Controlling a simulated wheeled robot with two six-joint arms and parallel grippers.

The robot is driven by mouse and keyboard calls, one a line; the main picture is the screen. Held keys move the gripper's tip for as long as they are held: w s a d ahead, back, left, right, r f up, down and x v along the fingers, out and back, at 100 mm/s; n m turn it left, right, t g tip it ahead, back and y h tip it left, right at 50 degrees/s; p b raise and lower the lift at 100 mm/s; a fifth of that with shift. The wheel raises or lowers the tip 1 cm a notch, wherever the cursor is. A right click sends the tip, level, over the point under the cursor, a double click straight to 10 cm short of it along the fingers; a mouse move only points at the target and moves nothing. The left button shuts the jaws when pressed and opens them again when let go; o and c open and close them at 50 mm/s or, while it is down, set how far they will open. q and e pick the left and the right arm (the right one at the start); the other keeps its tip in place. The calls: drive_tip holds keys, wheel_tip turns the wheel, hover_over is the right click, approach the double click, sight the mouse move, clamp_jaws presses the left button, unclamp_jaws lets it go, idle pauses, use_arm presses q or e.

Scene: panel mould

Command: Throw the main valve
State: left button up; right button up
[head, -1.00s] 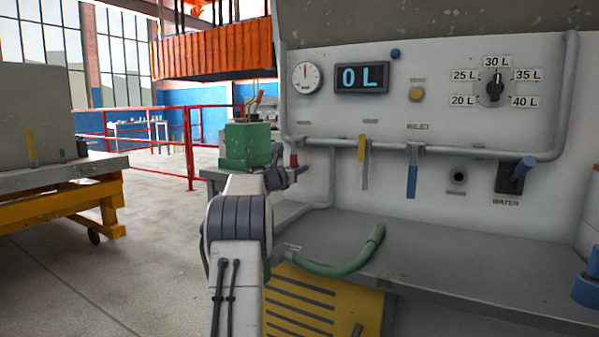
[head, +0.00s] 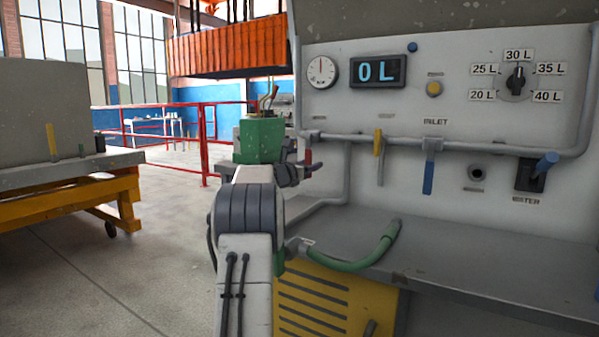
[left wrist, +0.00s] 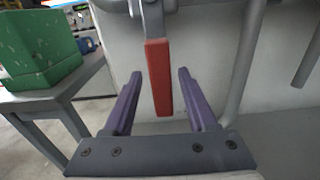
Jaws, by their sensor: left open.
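A short red lever (head: 308,157) hangs from the pipe at the left end of the panel. In the left wrist view the red lever (left wrist: 158,80) points down between two purple fingers, with a gap on each side. My left gripper (head: 304,170) is open around it and not closed on it. The lever's pivot is at the top edge of the wrist view. The small label above it is too blurred to read. My right gripper is not in view.
A yellow lever (head: 378,142) and a blue lever (head: 428,172) hang further right on the pipe. A green hose (head: 365,262) lies on the grey bench (head: 450,245). A green box (head: 261,140) stands left of the gripper. The display (head: 377,72) reads 0 L.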

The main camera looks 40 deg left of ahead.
use_arm(q)
drive_tip(key=v, duration=0.8)
drive_tip(key=shift+b, duration=0.45)
drive_tip(key=shift+a, duration=0.1)
